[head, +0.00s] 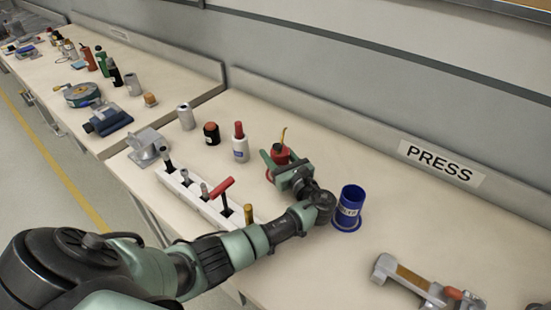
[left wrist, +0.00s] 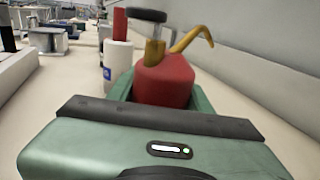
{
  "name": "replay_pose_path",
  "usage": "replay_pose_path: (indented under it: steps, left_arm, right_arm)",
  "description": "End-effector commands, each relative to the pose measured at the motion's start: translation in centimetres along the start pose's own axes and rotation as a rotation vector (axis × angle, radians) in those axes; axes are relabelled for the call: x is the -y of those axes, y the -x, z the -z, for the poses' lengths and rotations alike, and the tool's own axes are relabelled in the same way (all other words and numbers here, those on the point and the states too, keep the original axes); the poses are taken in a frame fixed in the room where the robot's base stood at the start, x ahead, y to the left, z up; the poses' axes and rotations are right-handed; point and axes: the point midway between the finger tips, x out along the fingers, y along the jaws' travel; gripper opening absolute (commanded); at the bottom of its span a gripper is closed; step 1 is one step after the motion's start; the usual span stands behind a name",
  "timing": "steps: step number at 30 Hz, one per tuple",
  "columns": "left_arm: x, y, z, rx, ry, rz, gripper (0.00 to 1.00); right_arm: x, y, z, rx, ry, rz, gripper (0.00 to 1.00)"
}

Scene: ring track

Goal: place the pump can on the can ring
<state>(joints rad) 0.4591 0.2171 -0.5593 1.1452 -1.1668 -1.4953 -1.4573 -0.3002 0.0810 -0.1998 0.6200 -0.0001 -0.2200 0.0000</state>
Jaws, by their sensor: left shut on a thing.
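The pump can (head: 281,152) is red with a thin yellow spout. It stands about upright at my left gripper (head: 277,166). In the left wrist view the can (left wrist: 166,82) sits between the green jaws, which are shut on it. A red edge (head: 269,177), which looks like the can ring, shows on the bench beside and below the gripper. The gripper hides most of it, and I cannot tell whether the can touches it. My right gripper is not in view.
A blue cup (head: 350,203) stands on a blue ring right of my gripper. A white bottle with a red top (head: 240,146) and a dark can (head: 211,133) stand to the left. A white tool rack (head: 199,196) lies in front. A clamp-like tool (head: 420,286) lies front right.

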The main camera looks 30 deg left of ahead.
Motion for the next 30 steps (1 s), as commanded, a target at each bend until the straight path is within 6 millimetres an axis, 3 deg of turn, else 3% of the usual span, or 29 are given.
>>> replay_pose_path:
  steps: [7, 8, 9, 10, 20, 30]
  left_arm:
    - [0.0, 0.0, 0.2, -0.001, -0.001, 0.000, 0.02]
    - [0.0, 0.0, 0.1, -0.001, -0.001, 0.000, 0.58]
    - [0.0, 0.0, 0.1, -0.001, -0.001, 0.000, 0.69]
    - [0.0, 0.0, 0.1, -0.001, -0.001, 0.000, 0.72]
    - [0.0, 0.0, -0.2, -0.001, 0.000, 0.000, 0.72]
    - [0.0, 5.2, 0.0, -0.003, 0.001, 0.002, 0.72]
  right_arm:
    - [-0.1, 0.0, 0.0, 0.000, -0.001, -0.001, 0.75]
    - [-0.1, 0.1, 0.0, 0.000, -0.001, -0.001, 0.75]
    - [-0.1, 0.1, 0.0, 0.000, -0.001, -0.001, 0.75]
    - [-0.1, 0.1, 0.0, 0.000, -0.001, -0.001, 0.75]
    - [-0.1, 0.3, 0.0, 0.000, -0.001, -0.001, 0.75]
    - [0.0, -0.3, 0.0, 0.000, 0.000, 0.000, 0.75]
